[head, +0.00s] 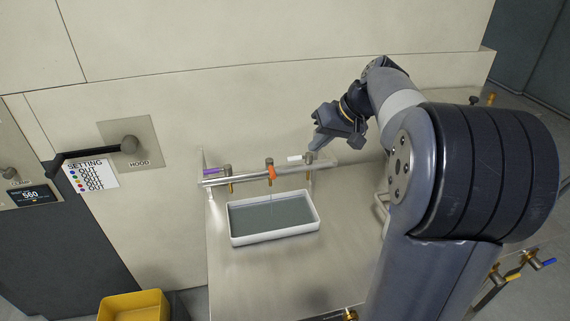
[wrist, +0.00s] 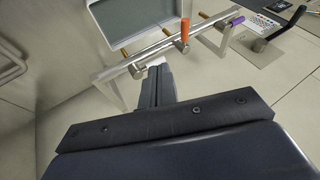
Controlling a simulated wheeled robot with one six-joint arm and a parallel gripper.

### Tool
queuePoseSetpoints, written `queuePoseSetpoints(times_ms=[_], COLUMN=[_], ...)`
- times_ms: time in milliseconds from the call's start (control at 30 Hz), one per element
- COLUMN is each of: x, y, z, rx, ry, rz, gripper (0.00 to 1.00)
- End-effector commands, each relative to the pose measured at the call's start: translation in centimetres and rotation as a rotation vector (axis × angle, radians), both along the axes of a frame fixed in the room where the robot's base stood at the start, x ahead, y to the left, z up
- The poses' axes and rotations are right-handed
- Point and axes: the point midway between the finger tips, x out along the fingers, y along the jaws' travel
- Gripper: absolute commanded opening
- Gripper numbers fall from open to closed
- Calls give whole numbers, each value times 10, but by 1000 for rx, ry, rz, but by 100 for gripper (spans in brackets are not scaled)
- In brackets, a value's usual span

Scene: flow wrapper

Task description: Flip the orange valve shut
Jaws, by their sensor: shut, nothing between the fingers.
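The orange valve (head: 271,171) is the middle one of three on a metal pipe above a white-rimmed tray (head: 234,236). Its orange handle points across the pipe; it also shows in the wrist view (wrist: 185,31). A faint thin line, perhaps liquid, runs below its spout. My gripper (head: 316,147) is above the right end of the pipe, to the right of the orange valve and apart from it. In the wrist view my gripper (wrist: 157,84) is shut and empty, its tips near the white-handled valve.
A purple handle (head: 210,172) lies along the pipe at left, and a white handle (head: 293,158) lies along it at right. The tray holds grey liquid. A wall stands close behind. A yellow bin (head: 134,305) is at lower left. The steel bench (head: 250,275) before the tray is clear.

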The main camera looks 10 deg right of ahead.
Motion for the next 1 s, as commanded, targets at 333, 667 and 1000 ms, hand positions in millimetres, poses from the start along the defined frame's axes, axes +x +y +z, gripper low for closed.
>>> queuePoseSetpoints(times_ms=[333, 667, 1000], x=[27, 30, 30], y=[32, 70, 73], z=[-62, -73, -74], rx=[1, 0, -1], ry=[5, 1, 0], rz=[3, 2, 0], gripper=[0, 0, 0])
